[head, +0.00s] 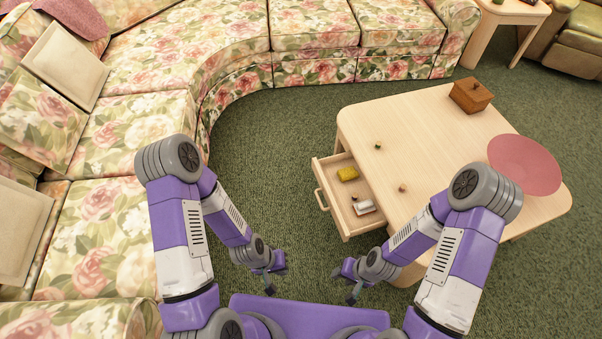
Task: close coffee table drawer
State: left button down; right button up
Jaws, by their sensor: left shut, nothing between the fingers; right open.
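The light wood coffee table (432,139) stands at the right in the head view. Its drawer (335,185) is pulled out from the table's left side, with a handle (321,199) on the front panel. Inside the drawer lie a yellow item (347,174), a white and grey item (364,207) and a small round brown thing. My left gripper (270,290) is shut and empty, over the carpet left of and below the drawer. My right gripper (352,297) is open and empty, below the drawer in the picture. Neither touches the drawer.
A wooden box (470,96), a pink round mat (524,165) and two small round items are on the tabletop. A floral sofa (150,120) curves along the left and back. Green carpet (262,150) is clear between sofa and drawer.

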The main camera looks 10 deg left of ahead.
aim_at(337, 194)
jog(key=u, duration=0.2)
jog(key=i, duration=0.85)
jog(key=z, duration=1.4)
